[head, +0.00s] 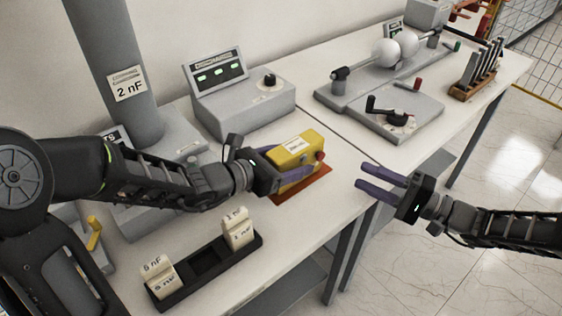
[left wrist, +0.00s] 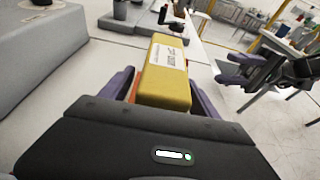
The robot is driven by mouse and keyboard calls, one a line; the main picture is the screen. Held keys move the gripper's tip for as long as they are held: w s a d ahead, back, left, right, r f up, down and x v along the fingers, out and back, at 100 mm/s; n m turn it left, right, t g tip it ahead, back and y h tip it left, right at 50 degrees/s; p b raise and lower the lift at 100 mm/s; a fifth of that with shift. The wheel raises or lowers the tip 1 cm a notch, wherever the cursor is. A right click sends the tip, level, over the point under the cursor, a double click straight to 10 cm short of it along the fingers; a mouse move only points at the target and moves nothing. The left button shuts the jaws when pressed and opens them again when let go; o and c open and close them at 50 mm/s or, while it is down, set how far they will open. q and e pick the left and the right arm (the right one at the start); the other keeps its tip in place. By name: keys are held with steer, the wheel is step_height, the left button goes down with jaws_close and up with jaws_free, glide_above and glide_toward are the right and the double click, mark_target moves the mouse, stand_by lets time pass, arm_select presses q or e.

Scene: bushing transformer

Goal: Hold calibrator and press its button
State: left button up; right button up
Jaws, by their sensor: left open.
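The calibrator is a yellow box (head: 297,148) with a white label on top and a red button (head: 320,156) on its right end. It sits on an orange-brown mat (head: 312,186) on the table. My left gripper (head: 284,165) is open, with its purple fingers on either side of the calibrator. In the left wrist view the yellow box (left wrist: 165,85) lies between the two fingers, and the button is hidden. Whether the fingers touch it I cannot tell. My right gripper (head: 382,180) is open and empty, off the table's edge to the right of the calibrator.
A black tray (head: 207,270) with several cream "nF" blocks lies in front. A grey meter box (head: 240,105) stands behind the calibrator. A crank device (head: 400,118) and a wooden rack (head: 470,90) of tools stand further right. Tiled floor lies beyond the table edge.

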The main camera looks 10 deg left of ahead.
arm_select(q)
steer(key=shift+c, duration=0.5)
jaws_close()
stand_by(0.3)
arm_select(e)
jaws_close()
stand_by(1.4)
